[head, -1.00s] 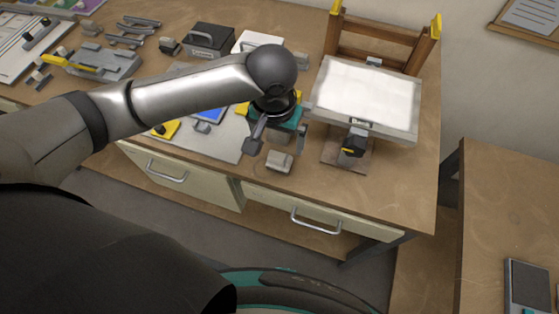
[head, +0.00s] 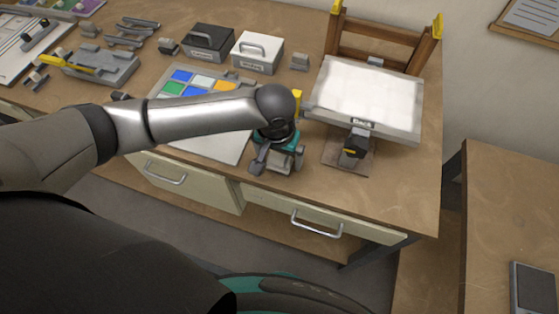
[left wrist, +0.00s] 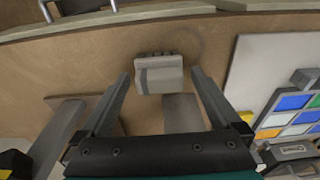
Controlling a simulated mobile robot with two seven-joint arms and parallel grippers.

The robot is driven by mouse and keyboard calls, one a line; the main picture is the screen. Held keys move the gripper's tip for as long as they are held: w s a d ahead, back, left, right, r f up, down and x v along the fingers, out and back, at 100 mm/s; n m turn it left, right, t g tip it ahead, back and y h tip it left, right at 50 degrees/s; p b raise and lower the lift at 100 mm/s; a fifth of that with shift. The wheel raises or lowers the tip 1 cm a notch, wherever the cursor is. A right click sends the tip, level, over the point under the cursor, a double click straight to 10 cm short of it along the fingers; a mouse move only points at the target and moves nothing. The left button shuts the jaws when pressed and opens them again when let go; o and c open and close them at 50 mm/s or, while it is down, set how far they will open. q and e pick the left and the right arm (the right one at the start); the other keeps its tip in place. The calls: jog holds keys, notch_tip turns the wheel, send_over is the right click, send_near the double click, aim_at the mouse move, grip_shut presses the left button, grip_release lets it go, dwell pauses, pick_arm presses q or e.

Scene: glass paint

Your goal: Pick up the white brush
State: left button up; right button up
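A pale grey-white block with a darker band (left wrist: 160,76), which looks like the white brush, lies on the wooden table near its front edge. A grey piece (left wrist: 182,112) lies just behind it; I cannot tell if they are joined. My left gripper (head: 278,163) points down over this spot, with its fingers spread. In the left wrist view its fingertips (left wrist: 161,72) are on either side of the block, apart from it. In the head view the gripper mostly hides the block. My right gripper is not in view.
A white panel (head: 366,95) on a wooden frame stands right of the gripper, close by. A palette with coloured squares (head: 232,148) lies to the left. A black box (head: 209,43) and a white box (head: 258,52) stand behind.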

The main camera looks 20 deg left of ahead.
aim_at(280, 158)
pick_arm(q)
jog(key=c, duration=1.4)
jog(key=shift+r, duration=0.1)
notch_tip(280, 158, up, 20)
jog(key=p, duration=0.3)
